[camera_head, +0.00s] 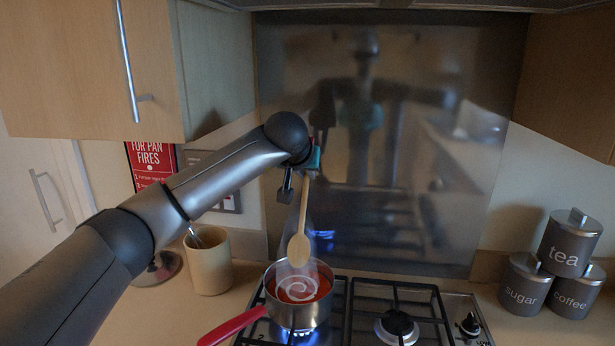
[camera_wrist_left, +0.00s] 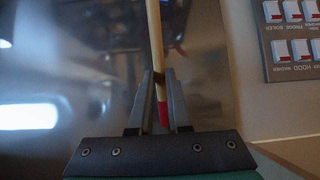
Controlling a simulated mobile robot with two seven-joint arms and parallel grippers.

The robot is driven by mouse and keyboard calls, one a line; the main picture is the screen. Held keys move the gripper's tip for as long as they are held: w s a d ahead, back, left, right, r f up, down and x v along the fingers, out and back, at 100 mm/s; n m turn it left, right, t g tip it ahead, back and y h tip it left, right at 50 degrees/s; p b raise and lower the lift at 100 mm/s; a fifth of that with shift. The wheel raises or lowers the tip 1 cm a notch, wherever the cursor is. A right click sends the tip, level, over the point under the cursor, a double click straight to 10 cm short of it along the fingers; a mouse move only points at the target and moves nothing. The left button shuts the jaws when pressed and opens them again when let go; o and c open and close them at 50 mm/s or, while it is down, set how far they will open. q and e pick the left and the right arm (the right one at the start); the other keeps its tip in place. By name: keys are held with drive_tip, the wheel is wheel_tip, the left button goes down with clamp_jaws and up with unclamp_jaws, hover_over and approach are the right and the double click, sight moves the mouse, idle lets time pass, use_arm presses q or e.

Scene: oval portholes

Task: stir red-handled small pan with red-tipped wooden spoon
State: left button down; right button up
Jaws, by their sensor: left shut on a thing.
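My left gripper (camera_head: 300,178) is shut on the wooden spoon (camera_head: 299,249), near the top of its handle. The left wrist view shows the spoon's red tip (camera_wrist_left: 163,114) between the two fingers (camera_wrist_left: 161,100). The spoon hangs nearly upright, bowl down, over the red-handled small pan (camera_head: 317,314). In the head view the spoon's bowl overlaps the pan's far side; I cannot tell whether it touches the contents. The pan holds red liquid with a pale swirl, and its red handle (camera_head: 233,327) points to the lower left. My right gripper is not in view.
The pan sits on the gas hob (camera_head: 461,300) over a lit blue flame. A beige mug-like pot (camera_head: 209,264) stands left of the pan. Tea (camera_head: 568,246), sugar (camera_head: 524,286) and coffee (camera_head: 576,292) canisters stand at the right. A metal splashback (camera_head: 420,225) is behind, with cupboards above.

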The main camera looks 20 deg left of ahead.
sight(304, 210)
use_arm(q)
wheel_tip(304, 210, down, 10)
drive_tip(key=b, duration=0.6)
